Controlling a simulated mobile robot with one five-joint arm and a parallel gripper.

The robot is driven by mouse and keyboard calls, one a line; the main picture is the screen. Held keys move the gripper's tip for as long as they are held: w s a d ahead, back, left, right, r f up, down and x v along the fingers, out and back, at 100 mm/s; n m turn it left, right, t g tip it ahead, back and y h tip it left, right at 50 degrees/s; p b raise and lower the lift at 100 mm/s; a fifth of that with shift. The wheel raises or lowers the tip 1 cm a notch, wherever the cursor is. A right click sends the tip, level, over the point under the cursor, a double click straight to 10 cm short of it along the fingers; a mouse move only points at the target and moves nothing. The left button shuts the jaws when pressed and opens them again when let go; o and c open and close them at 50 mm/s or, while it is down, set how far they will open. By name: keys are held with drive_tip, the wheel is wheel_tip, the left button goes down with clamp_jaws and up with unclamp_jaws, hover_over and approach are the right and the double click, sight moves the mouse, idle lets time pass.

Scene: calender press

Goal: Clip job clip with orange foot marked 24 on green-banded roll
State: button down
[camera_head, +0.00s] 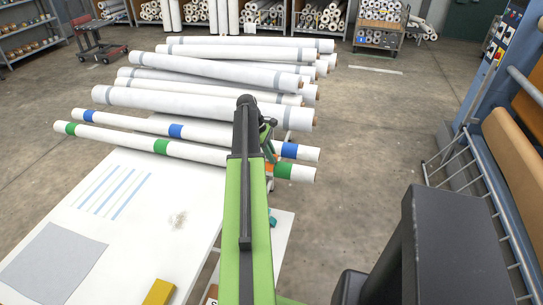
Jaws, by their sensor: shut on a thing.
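The green-banded roll (115,138) is the nearest roll, lying across the far end of the white table. Its green bands show at the left, the middle and near the right end. My gripper (270,150) is at the right part of this roll, just left of its right-hand green band, and is mostly hidden behind my green arm. It is shut on a small piece with orange, seemingly the job clip (270,183). The number on it cannot be read. I cannot tell whether the clip touches the roll.
A blue-banded roll (205,131) lies just behind, with several grey-banded rolls beyond. The white table (130,195) holds a grey sheet (52,263) and a yellow block (158,292). A small teal piece (273,221) lies right of my arm. Machine rails (490,200) stand at right.

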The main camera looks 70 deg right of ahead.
drive_tip(key=c, duration=1.3)
unclamp_jaws()
drive_tip(key=o, duration=0.5)
drive_tip(key=shift+r, duration=0.1)
drive_tip(key=shift+r+p, duration=3.5)
drive_tip(key=shift+p, duration=0.05)
drive_tip(key=shift+f, duration=0.1)
